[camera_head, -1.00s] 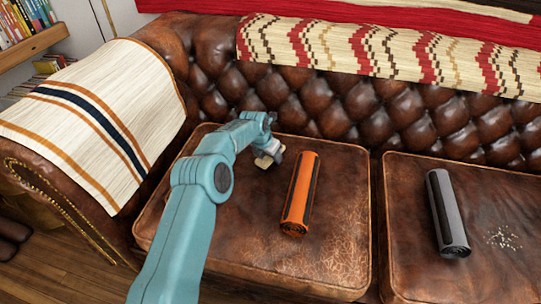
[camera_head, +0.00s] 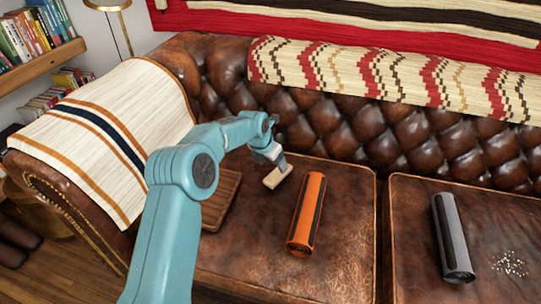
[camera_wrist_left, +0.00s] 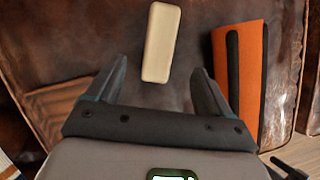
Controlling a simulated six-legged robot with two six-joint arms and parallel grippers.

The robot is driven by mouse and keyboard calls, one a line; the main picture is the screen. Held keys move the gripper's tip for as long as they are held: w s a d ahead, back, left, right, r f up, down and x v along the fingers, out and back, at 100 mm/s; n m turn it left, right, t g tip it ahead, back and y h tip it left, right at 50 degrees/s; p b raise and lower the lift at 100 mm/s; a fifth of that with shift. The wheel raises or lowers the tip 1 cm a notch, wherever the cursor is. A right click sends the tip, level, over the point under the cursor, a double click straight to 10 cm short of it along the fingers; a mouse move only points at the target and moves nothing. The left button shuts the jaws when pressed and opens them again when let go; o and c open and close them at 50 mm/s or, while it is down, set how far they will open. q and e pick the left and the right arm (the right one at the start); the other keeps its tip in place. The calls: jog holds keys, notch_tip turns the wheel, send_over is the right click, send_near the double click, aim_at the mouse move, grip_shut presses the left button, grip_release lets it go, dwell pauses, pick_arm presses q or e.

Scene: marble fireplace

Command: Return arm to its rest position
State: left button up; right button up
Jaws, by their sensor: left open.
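My left arm comes in from the left of the head view, teal and bent at the elbow. Its gripper (camera_head: 276,160) hangs over the left seat cushion, fingers apart and empty. In the left wrist view the two dark fingers (camera_wrist_left: 160,78) are spread. A small beige block (camera_head: 278,177) lies on the cushion by the gripper. In the wrist view the block (camera_wrist_left: 161,42) is beyond the fingertips, with nothing gripping it. My right gripper is not in view.
An orange and black cylinder (camera_head: 307,213) lies on the left cushion, right of the gripper. A brown slatted board (camera_head: 220,200) lies partly behind my arm. A grey cylinder (camera_head: 453,237) and white crumbs (camera_head: 510,263) are on the right cushion. The tufted backrest (camera_head: 340,124) rises behind.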

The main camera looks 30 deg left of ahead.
pick_arm(q)
jog(key=shift+v, duration=0.85)
